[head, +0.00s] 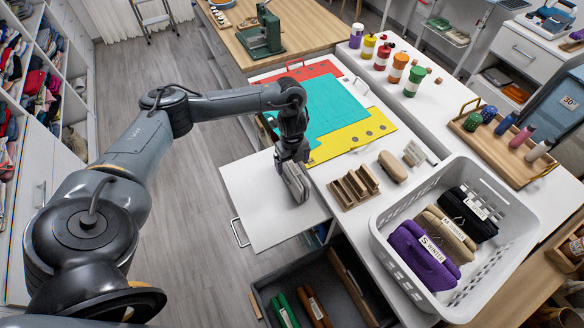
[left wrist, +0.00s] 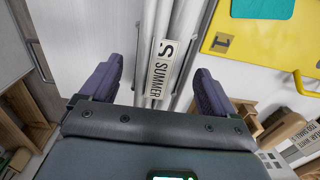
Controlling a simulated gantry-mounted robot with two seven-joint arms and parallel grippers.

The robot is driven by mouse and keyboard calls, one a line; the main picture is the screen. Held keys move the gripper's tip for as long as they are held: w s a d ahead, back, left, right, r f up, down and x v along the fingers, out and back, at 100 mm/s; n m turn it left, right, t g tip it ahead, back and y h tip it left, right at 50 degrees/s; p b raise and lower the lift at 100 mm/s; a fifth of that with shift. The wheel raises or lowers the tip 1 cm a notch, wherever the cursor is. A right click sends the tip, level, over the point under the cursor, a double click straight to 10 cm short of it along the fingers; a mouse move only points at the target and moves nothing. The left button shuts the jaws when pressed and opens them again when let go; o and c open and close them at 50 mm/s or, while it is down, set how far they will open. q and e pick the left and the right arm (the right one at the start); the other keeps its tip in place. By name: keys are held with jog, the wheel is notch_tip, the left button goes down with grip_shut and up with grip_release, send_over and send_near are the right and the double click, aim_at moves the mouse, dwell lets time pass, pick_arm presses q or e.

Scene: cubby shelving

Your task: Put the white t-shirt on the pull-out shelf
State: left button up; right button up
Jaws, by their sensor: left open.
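The white t-shirt (head: 294,186) is a folded, pale bundle at the right side of the white pull-out shelf (head: 250,200). It appears to rest on the shelf. In the left wrist view the t-shirt (left wrist: 186,35) carries a tag (left wrist: 160,75) reading "S SUMMER". My left gripper (head: 292,158) is directly above the bundle, pointing down. In the left wrist view the left gripper (left wrist: 156,88) is open, its two dark fingers apart on either side of the t-shirt, with gaps visible. My right gripper is not in view.
Right of the shelf is a white counter with a wooden slotted holder (head: 354,187) and a white basket (head: 378,222) of dark, tan and purple winter bundles. A dark open drawer (head: 268,288) with green and brown bundles lies below. The floor to the left is clear.

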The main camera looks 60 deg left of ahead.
pick_arm(q)
notch_tip(320, 180, up, 7)
jog(key=p, duration=0.3)
jog(key=shift+f, duration=0.15)
jog(key=shift+r, duration=0.25)
